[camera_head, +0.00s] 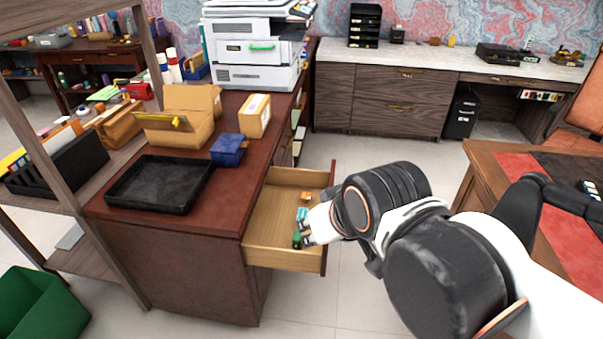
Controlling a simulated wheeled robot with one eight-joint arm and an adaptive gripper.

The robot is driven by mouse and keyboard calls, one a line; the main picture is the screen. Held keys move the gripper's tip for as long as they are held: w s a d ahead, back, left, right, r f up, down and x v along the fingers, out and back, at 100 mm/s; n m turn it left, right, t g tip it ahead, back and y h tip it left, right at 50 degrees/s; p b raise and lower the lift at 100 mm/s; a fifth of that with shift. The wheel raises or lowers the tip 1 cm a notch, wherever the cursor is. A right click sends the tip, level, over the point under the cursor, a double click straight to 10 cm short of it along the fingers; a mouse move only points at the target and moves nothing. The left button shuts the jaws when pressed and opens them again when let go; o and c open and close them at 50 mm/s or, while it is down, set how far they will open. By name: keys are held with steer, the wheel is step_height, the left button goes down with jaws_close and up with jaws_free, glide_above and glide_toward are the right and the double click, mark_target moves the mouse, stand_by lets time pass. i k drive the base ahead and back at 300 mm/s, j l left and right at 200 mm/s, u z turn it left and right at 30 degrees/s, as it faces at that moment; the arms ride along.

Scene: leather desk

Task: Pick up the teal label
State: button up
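A small teal item (302,213), which looks like the teal label, lies in the open wooden drawer (268,215), near its right side. My gripper (305,238) reaches into the drawer from the right, right beside the teal item. My gripper's white and black body hides part of the drawer's contents. A small green item (296,241) shows at my fingertips. I cannot tell whether the fingers touch either item or whether they are open or shut.
A small orange item (305,196) lies farther back in the drawer. The drawer's front panel (328,180) stands close to my arm. On the desk top (228,183) are a black tray (160,184), a blue box (228,149) and cardboard boxes (188,117).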

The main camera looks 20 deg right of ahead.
mark_target(303, 212)
steer(key=i+l+u, duration=0.1)
steer(key=l, duration=0.25)
steer(key=i+l+u, duration=0.1)
steer(key=i+l, duration=0.4)
steer(key=l, duration=0.25)
steer(key=i+l+u, duration=0.15)
steer(key=l, duration=0.2)
steer(key=i+l+u, duration=0.1)
steer(key=l, duration=0.3)
steer(key=i, duration=0.05)
